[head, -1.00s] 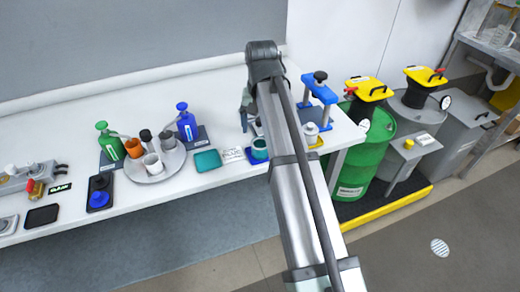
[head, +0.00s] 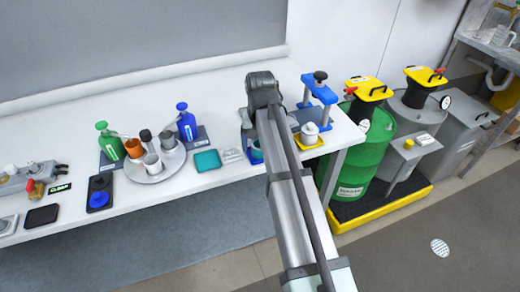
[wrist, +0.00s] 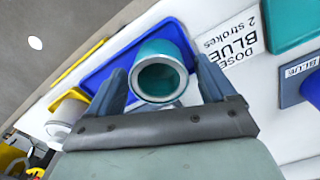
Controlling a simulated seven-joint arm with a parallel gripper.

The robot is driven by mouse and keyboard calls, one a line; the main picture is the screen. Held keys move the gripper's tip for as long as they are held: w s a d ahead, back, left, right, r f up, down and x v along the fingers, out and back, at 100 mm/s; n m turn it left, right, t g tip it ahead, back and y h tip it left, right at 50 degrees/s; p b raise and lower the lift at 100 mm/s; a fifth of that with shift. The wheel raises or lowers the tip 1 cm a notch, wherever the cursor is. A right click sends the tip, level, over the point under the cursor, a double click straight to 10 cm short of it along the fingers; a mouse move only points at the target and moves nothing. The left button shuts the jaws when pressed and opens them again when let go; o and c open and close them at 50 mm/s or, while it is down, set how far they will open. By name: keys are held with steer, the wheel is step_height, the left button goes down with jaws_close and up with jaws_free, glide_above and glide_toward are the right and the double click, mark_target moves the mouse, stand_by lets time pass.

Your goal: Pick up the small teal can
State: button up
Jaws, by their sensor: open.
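The small teal can (wrist: 165,47) stands on a blue mat (wrist: 104,72) in the wrist view, its pale rim and hollow top facing the camera. My gripper (wrist: 160,70) is open, with one blue-grey finger on each side of the can. Small gaps seem to show between the fingers and the can; I cannot tell whether either touches. In the head view only a sliver of the can (head: 256,153) shows beside my arm, and my fingers are mostly hidden.
A white label reading "DOSE BLUE 2 strokes" (wrist: 232,38) and a teal tray (head: 207,160) lie beside the can. A blue press-like stand (head: 318,100) and a yellow-based white pot (head: 309,133) stand on the other side. The bench's front edge is close.

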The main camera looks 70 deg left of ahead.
steer(key=c, duration=1.1)
steer(key=shift+o, duration=0.2)
steer(key=shift+r, duration=0.1)
step_height(320, 180, up, 9)
steer(key=w+a+f, duration=0.1)
steer(key=w+a, duration=0.9)
steer(key=w, duration=0.3)
steer(key=shift+w+a+f, duration=0.15)
steer(key=shift+w+a, duration=0.1)
steer(key=shift+w, duration=0.15)
